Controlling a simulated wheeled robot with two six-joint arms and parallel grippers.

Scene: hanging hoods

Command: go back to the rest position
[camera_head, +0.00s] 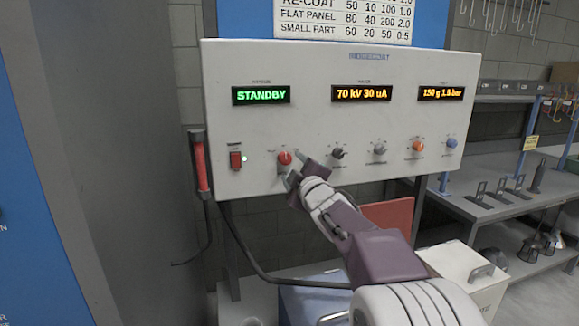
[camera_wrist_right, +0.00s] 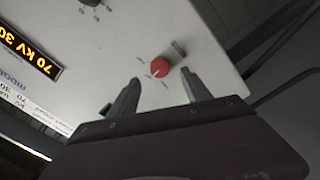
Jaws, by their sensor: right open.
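My right gripper (camera_head: 303,170) is in front of the control panel (camera_head: 330,110), just right of the red knob (camera_head: 285,158). In the right wrist view, my right gripper (camera_wrist_right: 160,95) has its two fingers spread apart with nothing between them. The red knob (camera_wrist_right: 160,68) shows beyond the fingertips, apart from them. My left gripper is not in view.
The panel has a STANDBY display (camera_head: 261,95), a red switch (camera_head: 236,160) and several other knobs. A red-handled tool (camera_head: 201,165) hangs at its left side. A grey cabinet (camera_head: 110,150) stands left. Shelves (camera_head: 500,195) with hooks and cups stand right.

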